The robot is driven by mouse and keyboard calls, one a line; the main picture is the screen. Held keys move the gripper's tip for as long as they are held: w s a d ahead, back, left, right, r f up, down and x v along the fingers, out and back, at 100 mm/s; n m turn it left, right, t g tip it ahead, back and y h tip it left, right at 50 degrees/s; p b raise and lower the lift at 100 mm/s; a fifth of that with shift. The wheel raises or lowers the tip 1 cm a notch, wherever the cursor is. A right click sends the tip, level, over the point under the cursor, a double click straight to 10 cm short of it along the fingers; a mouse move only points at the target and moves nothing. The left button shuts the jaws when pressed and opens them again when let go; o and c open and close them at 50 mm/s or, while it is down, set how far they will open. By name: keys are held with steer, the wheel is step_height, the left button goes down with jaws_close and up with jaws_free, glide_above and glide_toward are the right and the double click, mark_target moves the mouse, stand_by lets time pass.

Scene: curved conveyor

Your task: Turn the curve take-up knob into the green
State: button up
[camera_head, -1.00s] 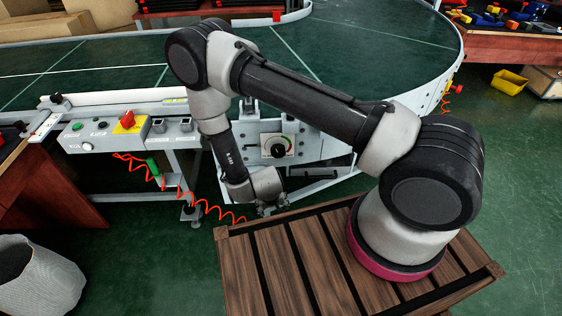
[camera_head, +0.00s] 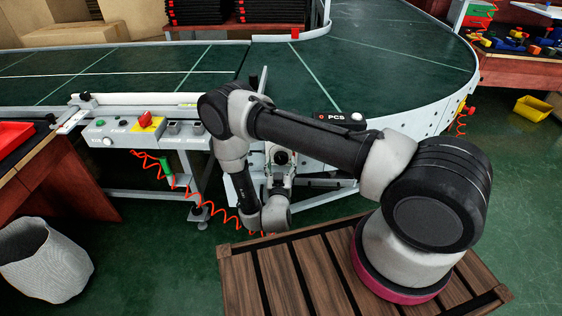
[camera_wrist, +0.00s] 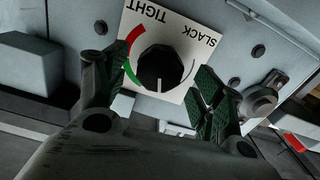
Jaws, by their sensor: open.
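The black take-up knob (camera_wrist: 160,68) sits on a white dial plate (camera_wrist: 181,33) marked TIGHT and SLACK in the wrist view. A red arc and a green arc (camera_wrist: 131,74) lie left of the knob. The knob's pale pointer line points down in the picture, away from both arcs. My gripper (camera_wrist: 155,76) is open, with one finger on either side of the knob; I see no clear contact. In the head view the knob (camera_head: 281,157) and dial are partly hidden by my arm, and the fingers are hard to make out.
The green curved conveyor (camera_head: 400,50) runs behind the dial. A control box (camera_head: 125,132) with a red switch stands left. An orange coiled hose (camera_head: 225,213) hangs below. In the wrist view, a metal bolt fitting (camera_wrist: 260,101) sits right of the dial, close to the right finger.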

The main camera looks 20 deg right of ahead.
steer(key=shift+x, duration=1.25)
steer(key=shift+c, duration=0.2)
steer(key=c, duration=1)
steer(key=shift+o, duration=0.2)
steer(key=shift+m, duration=0.3)
steer(key=m, duration=0.5)
steer(key=shift+m, duration=0.3)
steer(key=m, duration=0.6)
steer(key=shift+m, duration=0.3)
